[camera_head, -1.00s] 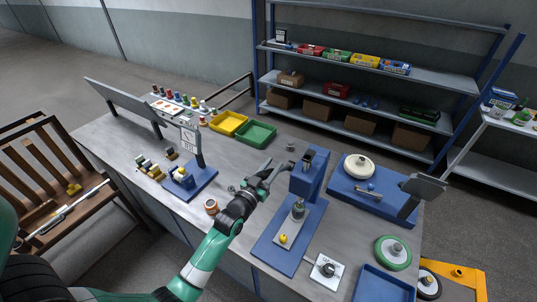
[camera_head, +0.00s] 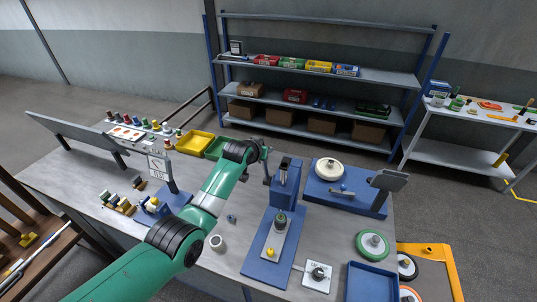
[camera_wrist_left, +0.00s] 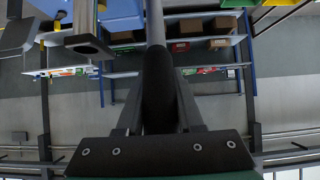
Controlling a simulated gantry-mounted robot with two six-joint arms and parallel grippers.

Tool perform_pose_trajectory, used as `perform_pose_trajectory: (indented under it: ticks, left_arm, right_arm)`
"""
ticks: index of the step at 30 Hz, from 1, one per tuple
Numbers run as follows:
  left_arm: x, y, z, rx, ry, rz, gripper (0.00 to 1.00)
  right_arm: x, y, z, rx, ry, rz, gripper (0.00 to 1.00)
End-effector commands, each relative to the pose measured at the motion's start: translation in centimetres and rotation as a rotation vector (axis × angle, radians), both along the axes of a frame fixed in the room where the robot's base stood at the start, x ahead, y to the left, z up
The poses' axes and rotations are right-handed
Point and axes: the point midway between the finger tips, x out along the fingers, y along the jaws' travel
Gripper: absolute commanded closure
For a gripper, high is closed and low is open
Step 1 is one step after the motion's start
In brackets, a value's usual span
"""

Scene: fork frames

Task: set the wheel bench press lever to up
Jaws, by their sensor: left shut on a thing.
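The bench press (camera_head: 284,188) is a blue upright block on a blue base plate (camera_head: 258,262), standing on the grey bench. Its dark lever (camera_head: 267,170) is at the press's left side and rises steeply toward my left gripper (camera_head: 264,149). My left gripper is shut on the lever's upper end, which it partly hides in the head view. In the left wrist view the dark lever bar (camera_wrist_left: 158,85) runs between the fingers. My right gripper is in neither view.
A blue fixture with a cream wheel (camera_head: 329,168) and a tilted screen stands right of the press. A green-rimmed wheel (camera_head: 372,245) and blue tray (camera_head: 372,283) are at front right. Left are a gauge stand (camera_head: 158,166) and yellow bin (camera_head: 194,143). Shelves stand behind.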

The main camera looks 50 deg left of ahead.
Motion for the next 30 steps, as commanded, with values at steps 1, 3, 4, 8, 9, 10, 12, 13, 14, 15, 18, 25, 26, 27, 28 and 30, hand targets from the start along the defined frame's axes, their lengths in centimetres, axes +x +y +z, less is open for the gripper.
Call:
perform_pose_trajectory:
  ticks: [1, 3, 4, 8, 9, 10, 12, 13, 14, 15, 18, 25, 26, 27, 28, 30]
  left_arm:
    - [0.01, -0.04, -0.05, -0.005, 0.011, -0.001, 1.00]
    - [-0.02, -0.08, -0.02, -0.011, 0.024, -0.002, 1.00]
    - [-0.02, -0.09, 0.00, -0.013, 0.027, -0.002, 1.00]
    - [-0.06, -0.10, -0.02, -0.017, 0.035, -0.002, 1.00]
    - [-0.07, -0.10, -0.03, -0.018, 0.037, -0.002, 1.00]
    - [-0.07, -0.09, -0.05, -0.018, 0.037, -0.002, 1.00]
    - [-0.09, -0.09, -0.06, -0.019, 0.037, -0.001, 1.00]
    - [-0.08, -0.09, -0.07, -0.019, 0.037, -0.001, 1.00]
    - [-0.08, -0.09, -0.08, -0.019, 0.037, -0.001, 1.00]
    - [-0.09, -0.08, -0.08, -0.019, 0.037, -0.001, 1.00]
    - [-0.09, -0.08, -0.09, -0.018, 0.036, -0.001, 0.61]
    - [-0.05, -0.12, 0.02, -0.018, 0.035, -0.001, 0.34]
    - [-0.04, -0.11, 0.03, -0.018, 0.035, -0.001, 0.34]
    - [-0.04, -0.12, 0.05, -0.018, 0.035, -0.001, 0.34]
    - [-0.04, -0.12, 0.06, -0.018, 0.035, -0.001, 0.34]
    - [-0.03, -0.14, 0.10, -0.018, 0.034, -0.002, 0.34]
  right_arm:
    - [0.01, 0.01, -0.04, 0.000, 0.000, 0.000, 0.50]
    - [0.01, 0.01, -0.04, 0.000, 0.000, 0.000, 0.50]
    - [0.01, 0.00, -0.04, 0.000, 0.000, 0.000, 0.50]
    - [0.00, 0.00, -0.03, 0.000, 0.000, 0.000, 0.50]
    - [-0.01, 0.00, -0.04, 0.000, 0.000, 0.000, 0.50]
    - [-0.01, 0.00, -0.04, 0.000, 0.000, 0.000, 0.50]
    - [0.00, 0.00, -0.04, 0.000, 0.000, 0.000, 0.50]
    - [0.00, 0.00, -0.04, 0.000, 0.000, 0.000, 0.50]
    - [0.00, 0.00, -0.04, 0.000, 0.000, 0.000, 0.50]
    - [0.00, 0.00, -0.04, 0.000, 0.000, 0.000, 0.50]
    - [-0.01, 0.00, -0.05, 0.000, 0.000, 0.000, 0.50]
    - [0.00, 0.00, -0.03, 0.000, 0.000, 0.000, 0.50]
    - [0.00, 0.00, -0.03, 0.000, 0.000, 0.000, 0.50]
    - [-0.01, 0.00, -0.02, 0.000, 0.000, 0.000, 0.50]
    - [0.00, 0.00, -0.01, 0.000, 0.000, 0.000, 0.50]
    - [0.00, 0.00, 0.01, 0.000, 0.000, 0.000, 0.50]
